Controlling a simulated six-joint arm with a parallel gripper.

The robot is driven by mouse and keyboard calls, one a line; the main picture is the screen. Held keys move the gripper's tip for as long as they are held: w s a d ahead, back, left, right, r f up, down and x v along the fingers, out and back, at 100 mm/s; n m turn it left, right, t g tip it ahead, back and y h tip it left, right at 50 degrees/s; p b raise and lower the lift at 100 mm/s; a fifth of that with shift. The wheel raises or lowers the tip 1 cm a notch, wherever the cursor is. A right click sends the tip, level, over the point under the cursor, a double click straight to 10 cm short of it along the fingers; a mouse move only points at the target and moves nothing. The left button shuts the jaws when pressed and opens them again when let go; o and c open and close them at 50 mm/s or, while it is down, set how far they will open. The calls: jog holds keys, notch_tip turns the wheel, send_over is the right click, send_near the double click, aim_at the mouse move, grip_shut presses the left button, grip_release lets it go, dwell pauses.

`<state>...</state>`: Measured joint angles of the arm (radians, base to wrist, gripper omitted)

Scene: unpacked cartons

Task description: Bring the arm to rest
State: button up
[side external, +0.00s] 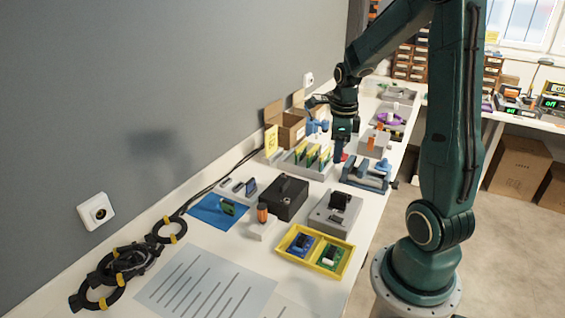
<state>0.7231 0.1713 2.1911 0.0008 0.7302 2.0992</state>
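My arm reaches from its base at the right over the white workbench (205,265). My gripper (338,158) points down above the far middle of the bench, just behind the blue vise (366,176) and to the right of the grey rack with green and yellow boards (311,155). The fingers are small and dark in this view. I cannot tell whether they are apart or closed, or whether anything is between them. A small red thing shows right beside the fingertips.
A yellow tray (342,242) with two circuit boards, a black box (287,198), a grey fixture (335,212) and a blue mat (207,213) stand nearer. An open carton (286,127) is by the wall. Coiled black cables (118,265) lie left of a paper sheet (203,285).

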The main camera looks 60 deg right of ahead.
jog(key=s+a+r+n+t, duration=0.2)
jog(key=s+a+r+n, duration=0.2)
jog(key=a+n, duration=0.7)
jog(key=s+a+r+n+t, duration=0.3)
jog(key=a+r+n, duration=0.6)
jog(key=n, duration=1.2)
jog(key=a, duration=0.2)
jog(key=shift+s+a, duration=0.3)
jog(key=shift+s, duration=0.05)
jog(key=shift+c, duration=0.2)
